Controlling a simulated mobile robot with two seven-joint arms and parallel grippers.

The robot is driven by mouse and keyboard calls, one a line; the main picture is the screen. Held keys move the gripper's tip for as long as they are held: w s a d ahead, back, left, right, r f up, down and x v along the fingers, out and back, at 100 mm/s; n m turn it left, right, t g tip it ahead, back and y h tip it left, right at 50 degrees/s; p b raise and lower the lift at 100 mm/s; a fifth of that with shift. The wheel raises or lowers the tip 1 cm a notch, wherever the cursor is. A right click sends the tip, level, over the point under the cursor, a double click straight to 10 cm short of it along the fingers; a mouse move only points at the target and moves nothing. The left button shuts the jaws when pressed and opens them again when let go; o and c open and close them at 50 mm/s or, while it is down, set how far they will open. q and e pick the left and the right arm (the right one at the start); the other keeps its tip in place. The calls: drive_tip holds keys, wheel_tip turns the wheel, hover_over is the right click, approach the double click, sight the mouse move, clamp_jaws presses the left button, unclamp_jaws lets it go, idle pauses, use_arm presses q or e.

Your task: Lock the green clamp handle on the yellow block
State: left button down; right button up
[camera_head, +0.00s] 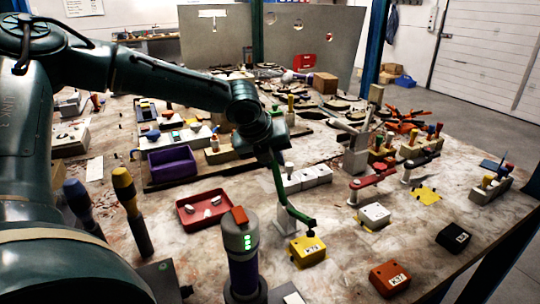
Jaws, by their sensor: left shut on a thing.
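The green clamp handle (278,180) stands nearly upright in the middle of the view, with its top at my left gripper. My left gripper (272,152) points down and is shut on the handle's upper end; its fingers are small and dark here. The clamp's green arm (300,214) reaches right from the handle's foot, and its dark tip hangs over the yellow block (307,251). I cannot tell whether the tip touches the block. The block lies on the table beside the clamp's grey base (281,226).
A red tray (188,217) and purple bin (172,164) lie further left. A red clamp (372,176) and white block (374,216) are to the right. An orange block (389,279) lies in front.

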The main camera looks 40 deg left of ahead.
use_arm(q)
drive_tip(key=shift+s+d+r+t+y, duration=0.25)
drive_tip(key=shift+s+d+t+y, duration=0.1)
drive_tip(key=shift+d+y, duration=0.2)
use_arm(e)
drive_tip(key=shift+s+f, duration=0.1)
drive_tip(key=shift+f, duration=0.1)
drive_tip(key=shift+r, duration=0.15)
use_arm(q)
drive_tip(key=c, duration=1.3)
unclamp_jaws()
drive_tip(key=shift+r, duration=0.15)
drive_tip(key=shift+p+v, duration=1.45)
drive_tip(key=shift+v, duration=5.1)
use_arm(e)
drive_tip(key=shift+s+d+r+n, duration=0.1)
drive_tip(key=shift+r+n, duration=0.05)
drive_tip(key=shift+r, duration=0.2)
drive_tip(key=shift+s+d+r+n, duration=0.1)
drive_tip(key=shift+r+n, duration=0.05)
drive_tip(key=shift+r, duration=0.2)
use_arm(q)
drive_tip(key=shift+d, duration=0.1)
